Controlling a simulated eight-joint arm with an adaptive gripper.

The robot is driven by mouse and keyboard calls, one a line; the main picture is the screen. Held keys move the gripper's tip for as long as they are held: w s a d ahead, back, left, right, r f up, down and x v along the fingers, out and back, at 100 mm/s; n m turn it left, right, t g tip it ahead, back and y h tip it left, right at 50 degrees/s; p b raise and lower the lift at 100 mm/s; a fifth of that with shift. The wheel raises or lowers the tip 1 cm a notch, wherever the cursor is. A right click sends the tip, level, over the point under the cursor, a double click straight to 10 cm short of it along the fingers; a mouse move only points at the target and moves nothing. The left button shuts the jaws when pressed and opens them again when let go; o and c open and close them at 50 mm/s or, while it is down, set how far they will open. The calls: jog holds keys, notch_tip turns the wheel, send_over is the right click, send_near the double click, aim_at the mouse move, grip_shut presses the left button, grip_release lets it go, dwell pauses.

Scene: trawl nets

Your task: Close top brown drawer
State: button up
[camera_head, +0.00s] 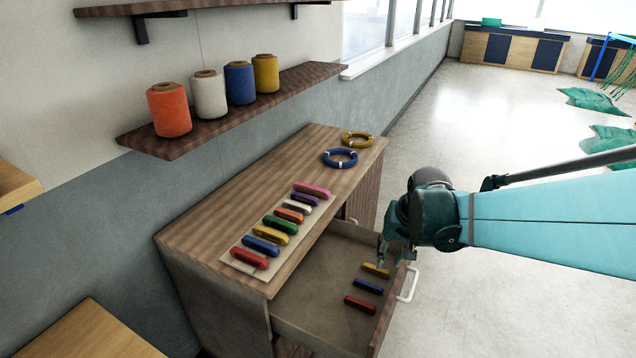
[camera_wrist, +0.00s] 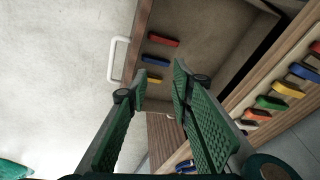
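The top brown drawer (camera_head: 315,290) of the wooden cabinet (camera_head: 190,238) is pulled well out, with its inside showing. Its white handle (camera_head: 409,284) is on the front panel at the right; the handle also shows in the wrist view (camera_wrist: 113,62) at the upper left. My gripper (camera_head: 384,252) is over the drawer's far front corner, close to the front panel.
Yellow, blue and red pieces (camera_head: 368,286) lie in the drawer near its front. The cabinet top holds a row of several coloured pieces (camera_head: 281,229) and two coils (camera_head: 341,158). A shelf (camera_head: 160,145) with spools is above. The floor (camera_head: 480,300) right of the drawer is clear.

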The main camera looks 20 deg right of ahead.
aim_at(414, 283)
jog(key=d+f+m+p, duration=0.1)
jog(key=d+f, duration=0.4)
jog(key=d, duration=0.2)
jog(key=d+f+m+g+y+p, duration=0.1)
jog(key=d+f+m+p, duration=0.1)
jog(key=d+f, duration=0.2)
jog(key=d, duration=0.3)
jog(key=shift+w+d+f+g+y, duration=0.2)
jog(key=shift+w+f+g+y, duration=0.1)
jog(key=shift+w+f, duration=0.05)
jog(key=shift+w+a+f+b, duration=0.15)
jog(key=shift+a+f+b, duration=0.05)
jog(key=shift+f, duration=1.05)
jog(key=shift+w+a+f+b, duration=0.15)
jog(key=shift+w+f+b, duration=0.1)
jog(key=shift+f, duration=1.05)
jog(key=shift+w+a+f+b, duration=0.1)
jog(key=shift+a+f+b, duration=0.1)
jog(key=shift+f, duration=1.05)
grip_shut()
